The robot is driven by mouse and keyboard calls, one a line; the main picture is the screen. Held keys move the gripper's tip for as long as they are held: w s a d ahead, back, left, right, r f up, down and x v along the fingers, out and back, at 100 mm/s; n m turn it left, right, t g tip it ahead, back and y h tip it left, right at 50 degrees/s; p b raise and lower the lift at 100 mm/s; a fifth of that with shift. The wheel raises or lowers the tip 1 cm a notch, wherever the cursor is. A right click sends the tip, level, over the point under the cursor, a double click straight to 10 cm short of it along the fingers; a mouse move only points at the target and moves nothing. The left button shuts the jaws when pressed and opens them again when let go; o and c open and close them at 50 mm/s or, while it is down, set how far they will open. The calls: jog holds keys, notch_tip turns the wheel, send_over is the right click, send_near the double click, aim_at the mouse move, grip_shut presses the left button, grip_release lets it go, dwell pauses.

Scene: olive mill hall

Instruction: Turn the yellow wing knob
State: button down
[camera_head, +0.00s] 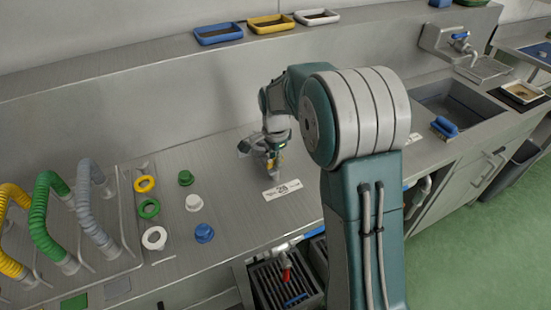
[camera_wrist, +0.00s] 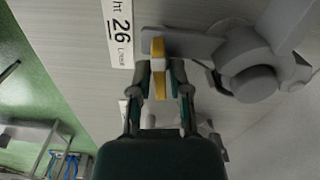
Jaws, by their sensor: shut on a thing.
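The yellow wing knob (camera_wrist: 172,47) is at the upper middle of the wrist view, on a small grey fitting beside a larger rounded grey body (camera_wrist: 250,75). My gripper (camera_wrist: 160,66) has its two fingers on either side of the knob and is shut on it. The fingers hide part of the knob. In the head view my gripper (camera_head: 271,160) is low over the steel worktop (camera_head: 225,165), just behind a white label reading 26 (camera_head: 282,190). My arm and the gripper largely hide the knob there.
Coloured rings and caps, including a blue cap (camera_head: 204,233), lie left of my gripper. Several curved hoses, one green (camera_head: 44,205), stand farther left. Blue (camera_head: 218,34), yellow and white trays sit on the back ledge. A sink (camera_head: 455,105) is at right.

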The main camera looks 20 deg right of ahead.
jog(key=shift+w+a+m, duration=0.1)
jog(key=shift+w+m, duration=0.05)
jog(key=shift+m, duration=0.65)
jog(key=c, duration=0.7)
grip_release()
notch_tip(320, 180, up, 12)
jog(key=shift+a+f, duration=0.1)
